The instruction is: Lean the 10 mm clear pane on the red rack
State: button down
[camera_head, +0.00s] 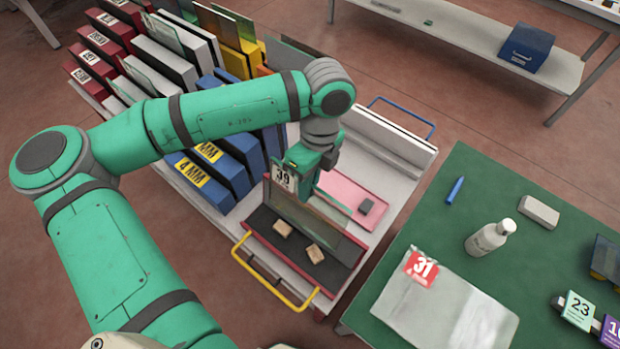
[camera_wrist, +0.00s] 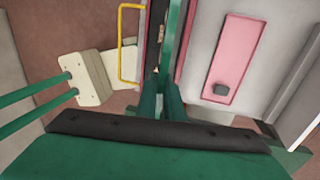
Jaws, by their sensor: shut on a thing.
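My gripper (camera_head: 310,172) is shut on the top edge of a clear greenish glass pane (camera_head: 305,217). The pane hangs upright over a dark tray with red edges (camera_head: 262,244), and I cannot tell whether its lower edge touches the tray. In the wrist view the pane (camera_wrist: 172,40) shows nearly edge-on between the fingertips (camera_wrist: 162,95). A white tag marked 39 (camera_head: 284,177) is at the pane's upper left by the gripper. Red slotted racks (camera_head: 92,62) with white labels stand at the far left of the cart. The pane's thickness is not readable.
Two small wooden blocks (camera_head: 283,228) lie in the dark tray. A pink tray (camera_head: 352,192) with a dark grey block is beside it. Blue racks (camera_head: 205,180) stand close on the left. A green table (camera_head: 455,215) with a bottle (camera_head: 490,237) is on the right.

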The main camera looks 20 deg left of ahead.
dwell(0.4)
jog(key=shift+w+d+x, duration=0.1)
jog(key=shift+w+x, duration=0.15)
jog(key=shift+x, duration=1.05)
jog(key=shift+w+d+x, duration=0.1)
jog(key=shift+w+x, duration=0.15)
jog(key=shift+x, duration=1.1)
jog(key=shift+w+d+x, duration=0.1)
jog(key=shift+w+x, duration=0.15)
jog(key=shift+x, duration=1.05)
jog(key=shift+a+f, duration=0.1)
jog(key=shift+f, duration=0.5)
jog(key=c, duration=1.8)
grip_release()
jog(key=v, duration=1)
jog(key=shift+r, duration=0.35)
jog(key=shift+w, duration=0.1)
